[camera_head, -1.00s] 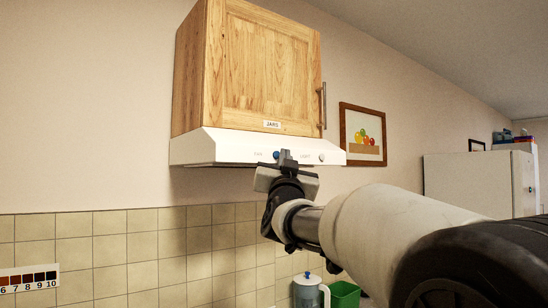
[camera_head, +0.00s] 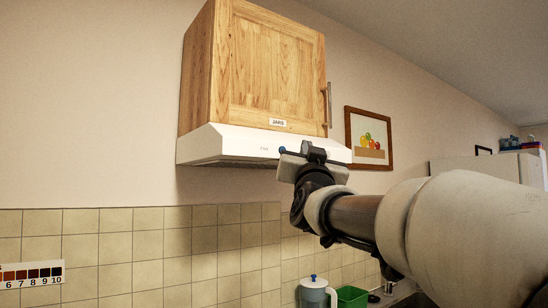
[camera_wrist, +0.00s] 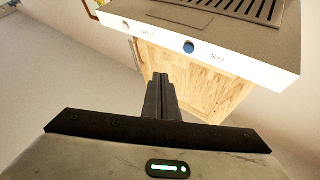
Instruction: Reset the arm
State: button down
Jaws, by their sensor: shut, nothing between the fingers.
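My gripper (camera_head: 308,152) is raised in front of the white range hood and shut, with nothing held. In the wrist view my gripper (camera_wrist: 160,80) shows its two dark fingers together, pointing toward the hood and the wooden cabinet. My arm reaches in from the lower right in the head view and hides the hood's right-hand knob there. I cannot tell whether the fingertips touch anything.
The range hood (camera_head: 215,145) hangs under a closed wooden cabinet (camera_head: 270,65) labelled JARS. The hood also shows in the wrist view (camera_wrist: 240,58), with its blue knob (camera_wrist: 189,47). A framed picture (camera_head: 369,140), a pitcher (camera_head: 313,292) and a green bin (camera_head: 351,296) are nearby.

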jog(key=s+d+f+n+g+y+p, duration=0.1)
jog(key=s+f+g+p, duration=0.4)
jog(key=s+f, duration=1.1)
jog(key=s+d+f+n+g+p, duration=0.2)
jog(key=s+f+g+p, duration=0.3)
jog(key=s+f+g, duration=0.7)
jog(key=s+d+f, duration=0.1)
jog(key=s+f, duration=0.3)
jog(key=f, duration=0.3)
jog(key=shift+s+d+y, duration=0.3)
jog(key=shift+d+y, duration=0.05)
jog(key=shift+y, duration=0.05)
